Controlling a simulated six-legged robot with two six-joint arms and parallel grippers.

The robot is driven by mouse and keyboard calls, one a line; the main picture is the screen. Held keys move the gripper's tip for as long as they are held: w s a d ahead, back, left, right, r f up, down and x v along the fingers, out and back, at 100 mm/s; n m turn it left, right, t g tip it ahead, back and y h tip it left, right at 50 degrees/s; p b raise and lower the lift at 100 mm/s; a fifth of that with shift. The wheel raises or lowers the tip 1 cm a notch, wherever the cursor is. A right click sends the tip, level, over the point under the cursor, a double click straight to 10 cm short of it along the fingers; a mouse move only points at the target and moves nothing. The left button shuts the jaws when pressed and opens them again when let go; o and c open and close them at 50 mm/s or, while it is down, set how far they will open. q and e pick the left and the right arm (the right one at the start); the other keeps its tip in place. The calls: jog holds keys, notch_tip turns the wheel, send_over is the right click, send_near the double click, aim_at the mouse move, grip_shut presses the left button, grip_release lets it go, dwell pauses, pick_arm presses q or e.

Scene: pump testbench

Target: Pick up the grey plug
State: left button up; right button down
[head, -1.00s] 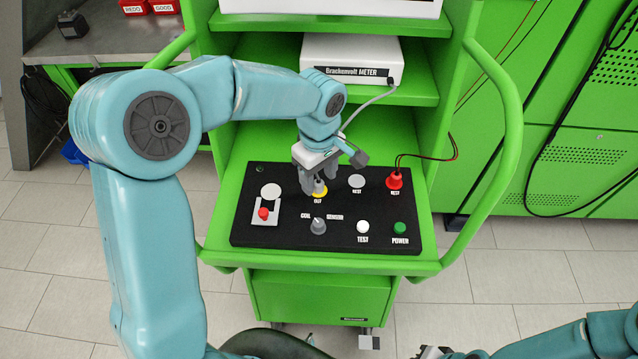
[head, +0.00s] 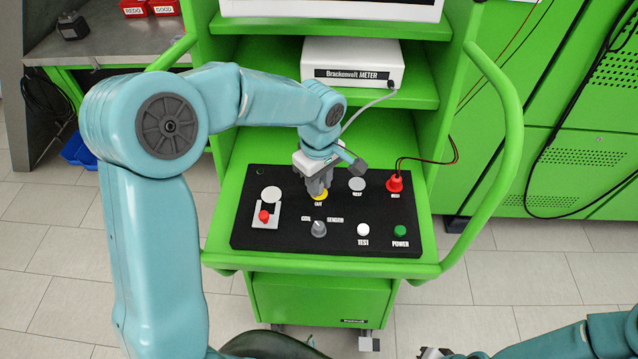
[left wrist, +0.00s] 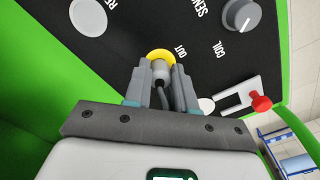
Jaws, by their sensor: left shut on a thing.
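The grey plug (left wrist: 160,70) stands at the yellow-ringed OUT socket (left wrist: 158,54) of the black control panel (head: 280,236). In the left wrist view its cable runs down between my fingers. My left gripper (left wrist: 161,80) is shut on the grey plug, one finger on each side of it. In the head view my left gripper (head: 318,188) points down over the OUT socket (head: 320,197) and hides most of the plug. I cannot tell whether the plug is fully seated. My right gripper (head: 432,352) shows only in part at the bottom edge.
A red plug (head: 394,183) stands at the panel's right. A grey knob (head: 319,229), white TEST button (head: 363,229), green POWER button (head: 400,228) and red switch (head: 264,216) are nearby. The white meter (head: 352,62) sits on the shelf behind. Green handles (head: 510,140) flank the cart.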

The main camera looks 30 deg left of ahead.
pick_arm(q)
notch_tip(320, 180, up, 20)
jog(key=shift+f, duration=0.25)
dwell(0.3)
